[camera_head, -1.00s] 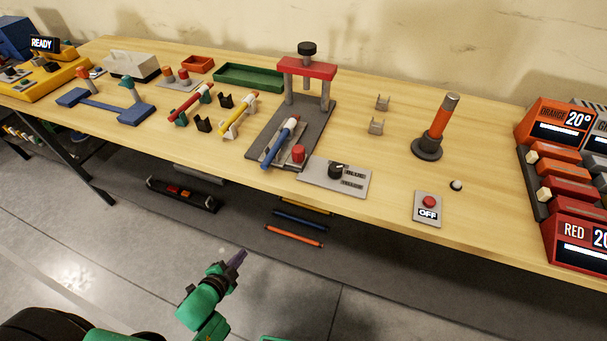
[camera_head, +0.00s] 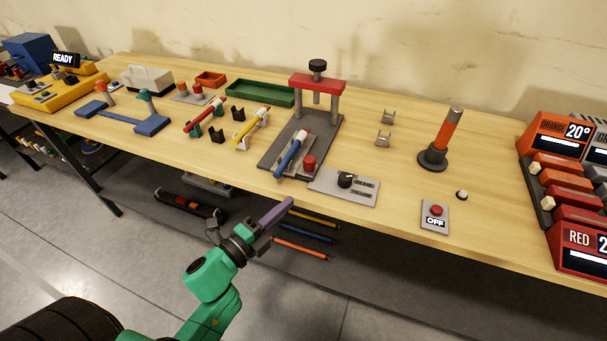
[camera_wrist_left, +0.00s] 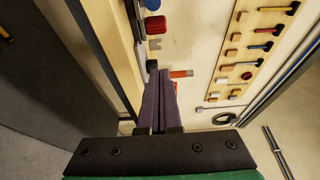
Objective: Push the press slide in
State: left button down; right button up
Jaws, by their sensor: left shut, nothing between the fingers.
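The press (camera_head: 316,85) stands at the middle of the table, with a red crossbar on grey posts, a black knob on top and a dark base (camera_head: 270,153). A grey slide (camera_head: 287,172) lies at the front of its base. It carries a blue rod (camera_head: 291,158) with a pale and red tip, and a red knob (camera_head: 309,163) stands beside the rod. My left gripper (camera_head: 288,204), with purple fingers, is shut and empty. It is apart from the slide, in front of the table's front edge. The shut fingers also show in the left wrist view (camera_wrist_left: 160,85). My right gripper is out of view.
A grey panel with a black dial (camera_head: 345,181) lies right of the press. Further right are an OFF button box (camera_head: 435,216) and an orange post (camera_head: 446,135). Rods on cradles (camera_head: 204,114) stand to the left.

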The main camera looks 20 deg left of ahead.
pick_arm(q)
jog(key=p+x, duration=0.1)
jog(key=x, duration=0.7)
jog(key=shift+r+p, duration=0.2)
jog(key=shift+p, duration=0.15)
jog(key=w, duration=0.1)
jog(key=w+a, duration=0.1)
jog(key=shift+w+a+p, duration=0.1)
jog(key=shift+w+p, duration=0.15)
jog(key=shift+p, duration=0.1)
jog(key=shift+w+a+f, duration=0.2)
jog(key=shift+w+a, duration=0.05)
jog(key=shift+w, duration=0.2)
